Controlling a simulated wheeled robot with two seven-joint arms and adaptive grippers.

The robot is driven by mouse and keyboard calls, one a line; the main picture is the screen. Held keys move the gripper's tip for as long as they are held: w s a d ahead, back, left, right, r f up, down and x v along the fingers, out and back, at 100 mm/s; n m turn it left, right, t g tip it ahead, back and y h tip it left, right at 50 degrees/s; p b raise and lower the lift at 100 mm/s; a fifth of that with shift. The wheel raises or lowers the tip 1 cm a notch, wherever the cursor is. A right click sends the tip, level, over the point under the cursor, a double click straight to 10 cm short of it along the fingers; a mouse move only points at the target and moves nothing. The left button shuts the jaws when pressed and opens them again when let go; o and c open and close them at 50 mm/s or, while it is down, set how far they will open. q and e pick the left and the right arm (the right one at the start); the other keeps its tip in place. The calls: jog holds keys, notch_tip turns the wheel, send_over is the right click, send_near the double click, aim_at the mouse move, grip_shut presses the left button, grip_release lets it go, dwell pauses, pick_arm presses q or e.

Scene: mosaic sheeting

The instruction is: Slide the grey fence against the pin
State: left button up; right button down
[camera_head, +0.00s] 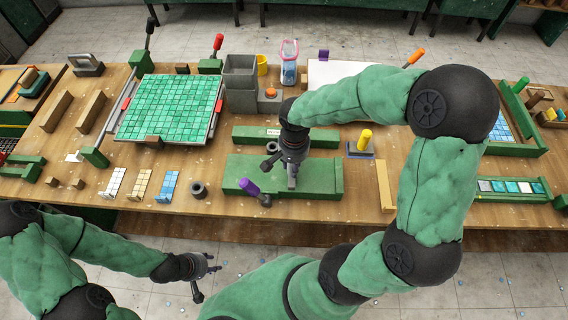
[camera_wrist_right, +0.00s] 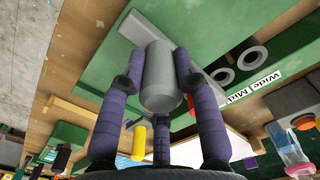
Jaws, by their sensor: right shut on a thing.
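The grey fence shows in the right wrist view as a flat grey bar (camera_wrist_right: 112,27) on a green bed, with an upright grey cylindrical knob (camera_wrist_right: 158,80) in front of it. My right gripper (camera_head: 291,178) is over the front green bed (camera_head: 320,178). In the head view the gripper hides most of the fence. I cannot make out the pin for certain. My left gripper (camera_head: 207,277) is open and empty, in front of the table over the floor.
A purple-handled lever (camera_head: 248,187) stands at the bed's left end. A yellow-handled piece (camera_head: 364,140) is to the right. A green strip (camera_head: 330,138) with a label lies behind the bed. A green mosaic sheet (camera_head: 168,106) is at left.

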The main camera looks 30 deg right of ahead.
jog(key=shift+s, duration=0.1)
jog(key=c, duration=0.9)
grip_release()
jog(key=shift+r, duration=0.1)
jog(key=shift+r, duration=0.3)
notch_tip(320, 180, up, 11)
jog(key=shift+r, duration=0.1)
